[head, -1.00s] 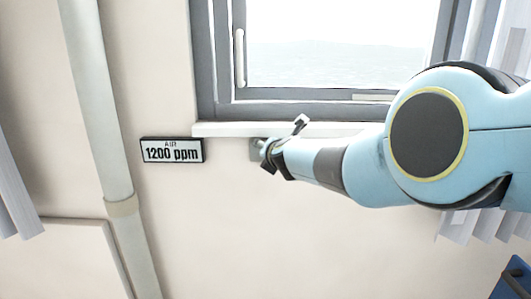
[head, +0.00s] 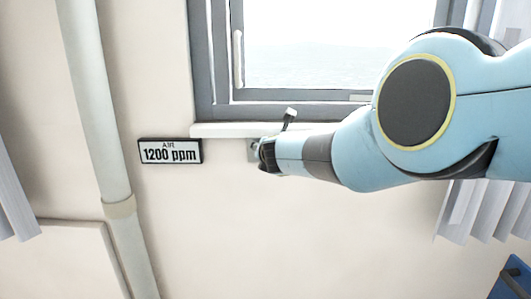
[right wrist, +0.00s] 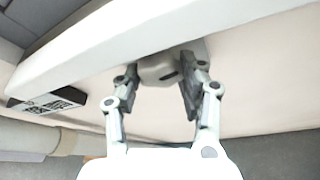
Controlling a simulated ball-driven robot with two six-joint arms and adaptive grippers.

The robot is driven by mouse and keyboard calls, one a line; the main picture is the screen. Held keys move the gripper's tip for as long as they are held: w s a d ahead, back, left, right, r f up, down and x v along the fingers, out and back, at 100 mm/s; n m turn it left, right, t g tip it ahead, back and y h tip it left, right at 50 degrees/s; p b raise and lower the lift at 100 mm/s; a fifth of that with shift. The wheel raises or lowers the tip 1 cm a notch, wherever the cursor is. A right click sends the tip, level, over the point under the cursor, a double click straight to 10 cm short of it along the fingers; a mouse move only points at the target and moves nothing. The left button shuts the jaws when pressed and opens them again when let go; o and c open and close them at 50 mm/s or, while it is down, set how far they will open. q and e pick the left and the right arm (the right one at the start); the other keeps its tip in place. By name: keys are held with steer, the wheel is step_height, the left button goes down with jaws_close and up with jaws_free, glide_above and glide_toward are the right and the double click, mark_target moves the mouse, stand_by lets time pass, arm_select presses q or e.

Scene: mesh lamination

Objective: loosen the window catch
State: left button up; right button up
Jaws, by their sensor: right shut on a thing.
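A small grey catch on a mounting plate (head: 251,152) sits on the wall just under the window sill. My right gripper (head: 265,155) reaches it from the right and covers most of it in the head view. In the right wrist view the two fingers of my right gripper (right wrist: 160,88) stand on either side of the rounded grey catch (right wrist: 157,68), which has a dark slot. The gripper is shut on it. The window (head: 335,50) above has a grey frame and a white upright handle (head: 238,58) at its left. My left gripper is not in view.
The white sill (head: 222,130) juts out just above the gripper. A black and white sign reading 1200 ppm (head: 170,151) hangs to the left. A thick pale pipe (head: 100,120) runs down further left. The wall below is clear.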

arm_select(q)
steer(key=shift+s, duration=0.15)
arm_select(e)
steer(key=o, duration=0.9)
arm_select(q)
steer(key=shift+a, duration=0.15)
